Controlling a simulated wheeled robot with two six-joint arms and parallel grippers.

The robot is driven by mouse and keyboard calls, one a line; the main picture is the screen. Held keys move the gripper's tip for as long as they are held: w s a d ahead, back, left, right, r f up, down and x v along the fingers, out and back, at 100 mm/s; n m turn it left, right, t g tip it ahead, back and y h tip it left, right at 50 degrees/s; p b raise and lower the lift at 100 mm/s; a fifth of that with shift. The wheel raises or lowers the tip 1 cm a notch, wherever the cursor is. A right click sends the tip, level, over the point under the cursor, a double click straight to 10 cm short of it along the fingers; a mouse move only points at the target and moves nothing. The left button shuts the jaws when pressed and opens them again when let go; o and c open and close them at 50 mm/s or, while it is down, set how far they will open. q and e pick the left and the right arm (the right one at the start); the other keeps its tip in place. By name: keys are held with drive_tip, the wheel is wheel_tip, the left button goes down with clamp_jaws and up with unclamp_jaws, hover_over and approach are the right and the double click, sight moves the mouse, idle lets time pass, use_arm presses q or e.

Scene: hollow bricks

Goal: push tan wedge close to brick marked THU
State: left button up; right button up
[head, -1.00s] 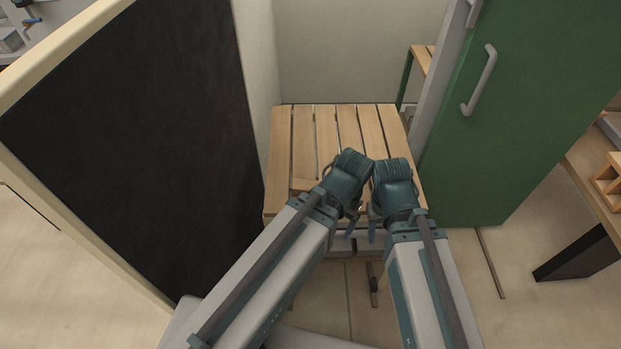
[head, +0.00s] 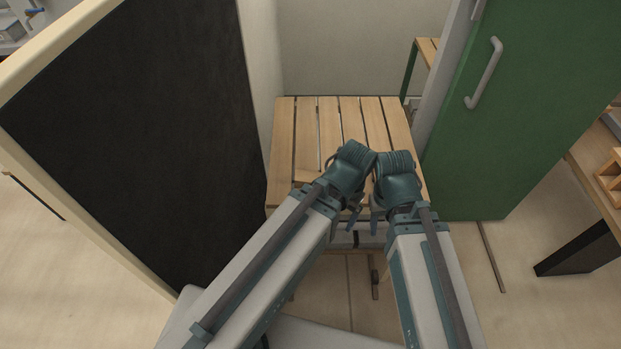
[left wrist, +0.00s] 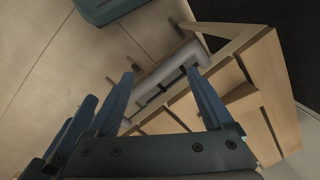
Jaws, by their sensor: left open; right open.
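A light tan wooden piece, possibly the wedge (head: 306,177), lies on the slatted wooden table (head: 283,125), partly hidden behind my left arm. A similar tan piece (left wrist: 240,94) shows in the left wrist view. No brick and no THU marking can be made out. My left gripper (left wrist: 160,70) is open and empty, with its fingers pointing toward the table's near edge. In the head view the left gripper is mostly hidden by its own arm. My right gripper (head: 378,226) is open beside it, close to the table's front, and touches nothing I can make out.
A black panel with a pale frame (head: 130,140) stands close on the left. A green door with a grey handle (head: 485,75) stands on the right. A wall closes off the back. Another wooden table (head: 590,165) is at the far right.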

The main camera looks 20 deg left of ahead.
use_arm(q)
drive_tip(key=shift+w+a+r, duration=0.1)
drive_tip(key=shift+w+a, duration=0.05)
drive_tip(key=shift+w, duration=0.05)
drive_tip(key=c, duration=0.3)
drive_tip(key=w+a+r+m+p, duration=0.1)
drive_tip(key=w+a, duration=0.1)
drive_tip(key=a, duration=0.1)
drive_tip(key=w+a+r+m+p, duration=0.1)
drive_tip(key=w+a+m, duration=0.1)
drive_tip(key=w+a+r+m+p, duration=0.1)
drive_tip(key=w+a+m, duration=0.1)
drive_tip(key=w+a, duration=0.1)
drive_tip(key=shift+a+h, duration=0.3)
drive_tip(key=shift+a, duration=0.05)
drive_tip(key=c, duration=1)
drive_tip(key=w+a+m, duration=0.1)
drive_tip(key=a, duration=0.2)
drive_tip(key=w+a+r+m+p, duration=0.1)
drive_tip(key=a+m, duration=0.1)
drive_tip(key=a, duration=0.2)
drive_tip(key=w+a+r+m+p, duration=0.1)
drive_tip(key=w+a+m, duration=0.1)
drive_tip(key=a, duration=0.2)
drive_tip(key=shift+w+h, duration=0.1)
drive_tip(key=shift+h, duration=0.2)
clamp_jaws()
drive_tip(key=shift+a+m, duration=0.4)
drive_tip(key=shift+m, duration=0.1)
